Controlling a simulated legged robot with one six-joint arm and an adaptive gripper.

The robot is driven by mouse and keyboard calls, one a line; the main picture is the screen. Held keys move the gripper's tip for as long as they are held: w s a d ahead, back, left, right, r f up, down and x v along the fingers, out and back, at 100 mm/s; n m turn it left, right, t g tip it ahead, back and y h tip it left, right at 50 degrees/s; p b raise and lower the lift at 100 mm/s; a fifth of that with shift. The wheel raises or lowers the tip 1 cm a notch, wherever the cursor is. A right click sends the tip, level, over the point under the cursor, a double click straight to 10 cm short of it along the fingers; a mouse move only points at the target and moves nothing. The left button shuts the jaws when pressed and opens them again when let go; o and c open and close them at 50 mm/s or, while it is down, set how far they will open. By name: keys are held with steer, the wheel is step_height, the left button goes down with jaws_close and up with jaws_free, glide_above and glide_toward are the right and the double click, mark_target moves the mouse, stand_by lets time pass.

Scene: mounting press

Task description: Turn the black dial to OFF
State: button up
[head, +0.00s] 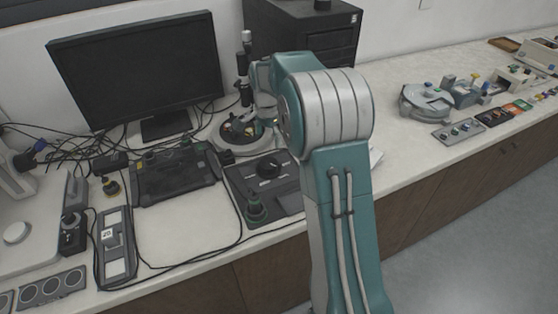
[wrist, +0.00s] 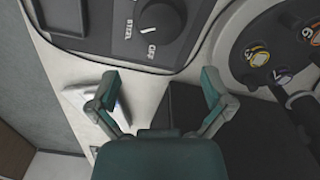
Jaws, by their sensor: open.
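The black dial (wrist: 161,20) shows at the top of the wrist view, partly cut off by the frame edge. It sits on a dark control panel (wrist: 102,45) with the printed words OFF and STEEL beside it. In the head view the black dial (head: 268,168) stands on the panel left of my arm. My gripper (wrist: 160,76) is open and empty, its fingers spread below the dial in the wrist view and apart from it.
A round unit (wrist: 250,75) with coloured numbered knobs stands right of the panel in the wrist view. In the head view a monitor (head: 135,70), a black controller (head: 175,180) and loose cables crowd the left. The counter right of my arm has clear room before several small devices.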

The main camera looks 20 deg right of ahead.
glide_above(268, 162)
steer(key=a, duration=0.2)
step_height(268, 162, down, 5)
steer(key=shift+s+r, duration=0.15)
steer(key=shift+r, duration=0.05)
steer(key=d+f, duration=0.2)
steer(key=f, duration=0.1)
steer(key=d+f, duration=0.1)
steer(key=f, duration=0.1)
steer(key=shift+f, duration=0.15)
steer(key=shift+a, duration=1.05)
steer(key=c, duration=0.4)
steer(key=shift+d, duration=0.1)
steer(key=c, duration=0.5)
steer(key=shift+d, duration=0.5)
steer(key=shift+c, duration=0.2)
steer(key=shift+a, duration=0.1)
